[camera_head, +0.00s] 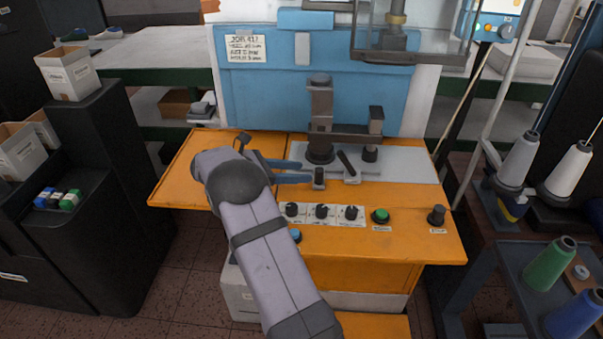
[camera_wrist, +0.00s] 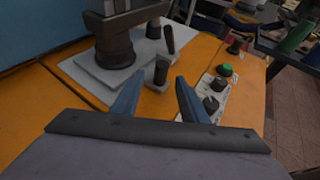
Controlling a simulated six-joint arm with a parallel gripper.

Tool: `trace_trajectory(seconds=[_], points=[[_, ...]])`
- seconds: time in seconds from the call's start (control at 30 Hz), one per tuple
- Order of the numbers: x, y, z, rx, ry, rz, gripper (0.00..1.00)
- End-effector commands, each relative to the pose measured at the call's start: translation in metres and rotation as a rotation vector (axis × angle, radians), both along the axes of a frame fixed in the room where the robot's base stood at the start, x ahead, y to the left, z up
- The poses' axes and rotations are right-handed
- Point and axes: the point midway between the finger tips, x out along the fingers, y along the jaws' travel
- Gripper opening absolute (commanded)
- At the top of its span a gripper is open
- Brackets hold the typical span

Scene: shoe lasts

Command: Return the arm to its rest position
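My arm (camera_head: 262,250) reaches up from the bottom of the head view over the front of the orange machine table (camera_head: 180,185). My gripper (camera_head: 306,171) points right, with its two blue fingers apart and nothing seen between them. In the wrist view my gripper (camera_wrist: 158,80) is open too, with a dark upright lever (camera_wrist: 161,72) just beyond the fingertips. The same lever (camera_head: 319,178) stands just right of the fingertips in the head view. I cannot tell whether the fingers touch it.
A dark machine post (camera_head: 320,105) stands on a grey plate (camera_head: 405,165) behind the lever. Black knobs (camera_head: 322,212), a green button (camera_head: 380,215) and a dark knob (camera_head: 437,215) line the table's front. Thread cones (camera_head: 520,160) stand at right, a black cabinet (camera_head: 115,150) at left.

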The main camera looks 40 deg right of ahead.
Motion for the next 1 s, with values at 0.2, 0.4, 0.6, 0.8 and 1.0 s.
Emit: trace_trajectory(seconds=[0.2,0.4,0.6,0.8,1.0], points=[[0.0,0.0,0.0,0.0,0.0,0.0,0.4],[0.0,0.0,0.001,0.001,-0.001,0.0,0.4],[-0.014,0.023,0.003,0.088,-0.093,-0.033,0.4],[-0.049,0.079,0.001,0.274,-0.289,-0.148,0.4],[-0.102,0.159,0.001,0.485,-0.529,-0.369,0.4]])
